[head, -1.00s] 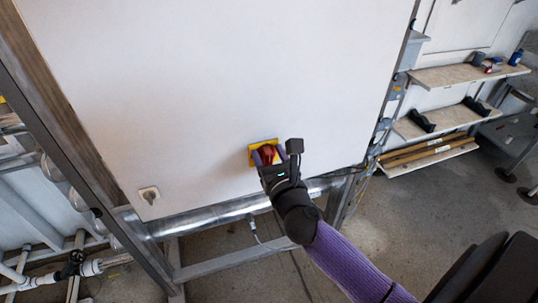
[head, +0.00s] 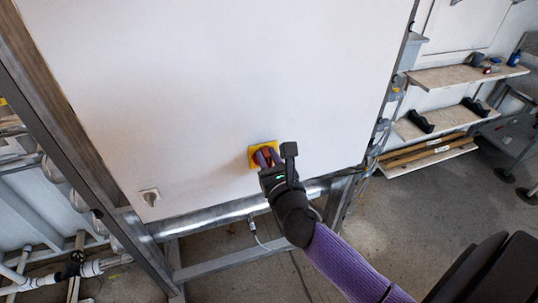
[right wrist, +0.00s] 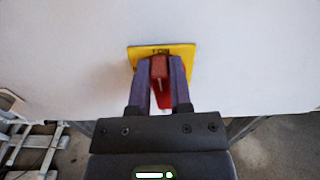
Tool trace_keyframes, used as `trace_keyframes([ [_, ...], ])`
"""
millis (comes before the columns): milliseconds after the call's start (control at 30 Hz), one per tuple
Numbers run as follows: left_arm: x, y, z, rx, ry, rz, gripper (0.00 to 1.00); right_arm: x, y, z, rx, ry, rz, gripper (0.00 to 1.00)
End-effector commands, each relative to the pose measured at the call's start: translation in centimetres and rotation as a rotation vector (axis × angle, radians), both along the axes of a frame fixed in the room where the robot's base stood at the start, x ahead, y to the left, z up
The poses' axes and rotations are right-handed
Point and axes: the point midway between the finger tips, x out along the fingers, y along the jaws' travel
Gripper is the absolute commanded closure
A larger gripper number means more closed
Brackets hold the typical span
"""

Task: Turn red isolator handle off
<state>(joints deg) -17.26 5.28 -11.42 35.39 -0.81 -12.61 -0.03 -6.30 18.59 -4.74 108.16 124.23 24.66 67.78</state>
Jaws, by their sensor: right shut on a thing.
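The red isolator handle (right wrist: 160,78) sits on a yellow plate (right wrist: 133,52) fixed to the white panel. In the head view the yellow plate (head: 253,160) is low on the panel, with the red handle (head: 263,155) partly hidden behind my fingers. My right gripper (right wrist: 162,80) has one purple finger on each side of the handle and is shut on it. In the right wrist view the handle looks close to upright, tilted slightly, below lettering on the plate. The right gripper (head: 268,157) also shows in the head view. My left gripper is not in view.
A metal frame and a silver pipe (head: 215,216) run along the panel's lower edge. Shelves (head: 470,74) with small items stand at the right. The panel around the plate is clear.

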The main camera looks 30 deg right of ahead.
Motion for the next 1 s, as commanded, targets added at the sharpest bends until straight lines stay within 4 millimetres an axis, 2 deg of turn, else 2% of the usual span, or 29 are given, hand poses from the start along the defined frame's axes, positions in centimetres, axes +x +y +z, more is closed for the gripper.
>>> trace_keyframes([
  [400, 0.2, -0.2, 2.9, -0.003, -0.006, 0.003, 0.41, 0.2, 0.8, 0.1, -0.336, 0.084, 0.000, 1.00],
  [1000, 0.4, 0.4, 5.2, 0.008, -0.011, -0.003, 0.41, 0.4, 1.8, -1.0, -0.892, 0.217, 0.001, 1.00],
])
